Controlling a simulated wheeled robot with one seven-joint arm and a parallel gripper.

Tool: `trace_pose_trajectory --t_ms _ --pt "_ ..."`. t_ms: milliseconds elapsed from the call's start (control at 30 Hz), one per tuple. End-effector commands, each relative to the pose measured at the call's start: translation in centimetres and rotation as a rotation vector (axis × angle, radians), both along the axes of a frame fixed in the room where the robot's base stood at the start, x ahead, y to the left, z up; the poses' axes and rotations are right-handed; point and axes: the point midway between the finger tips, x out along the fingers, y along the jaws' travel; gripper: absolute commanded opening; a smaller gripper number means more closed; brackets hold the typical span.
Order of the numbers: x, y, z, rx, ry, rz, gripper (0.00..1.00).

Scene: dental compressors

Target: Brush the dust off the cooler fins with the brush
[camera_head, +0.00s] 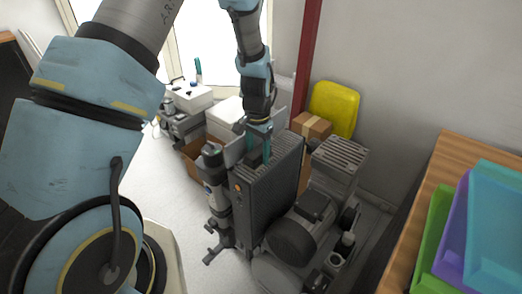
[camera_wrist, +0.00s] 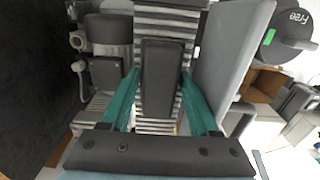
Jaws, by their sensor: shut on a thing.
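The cooler (camera_head: 272,194) is a dark grey, upright finned block in the middle of the head view. In the wrist view its pale and dark striped fins (camera_wrist: 168,20) show behind and beside the brush. The brush (camera_wrist: 162,80), seen as a long dark grey block, sits between the teal fingers of my gripper (camera_wrist: 160,88). My gripper (camera_head: 261,140) is shut on it, pointing down at the top of the cooler. The bristles are hidden, so I cannot tell whether they touch the fins. Dust cannot be made out.
A compressor with a dark round motor (camera_head: 293,235) and ribbed head (camera_head: 340,153) stands right of the cooler. A dark cylinder (camera_head: 214,180) stands close on its left. A yellow container (camera_head: 334,108) and cardboard box (camera_head: 311,125) are behind. Coloured trays (camera_head: 490,235) lie on a wooden surface at right.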

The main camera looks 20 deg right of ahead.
Motion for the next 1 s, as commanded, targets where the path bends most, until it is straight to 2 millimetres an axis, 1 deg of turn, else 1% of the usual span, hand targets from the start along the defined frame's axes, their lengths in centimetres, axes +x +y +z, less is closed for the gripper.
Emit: trace_pose_trajectory --t_ms 400,700,1000 --pt "-1.4 2.6 0.0 0.004 0.004 0.001 0.01" --pt "-1.9 3.6 0.1 0.002 0.002 0.001 0.01" --pt "-3.0 5.7 -0.2 0.003 0.003 0.001 0.01"
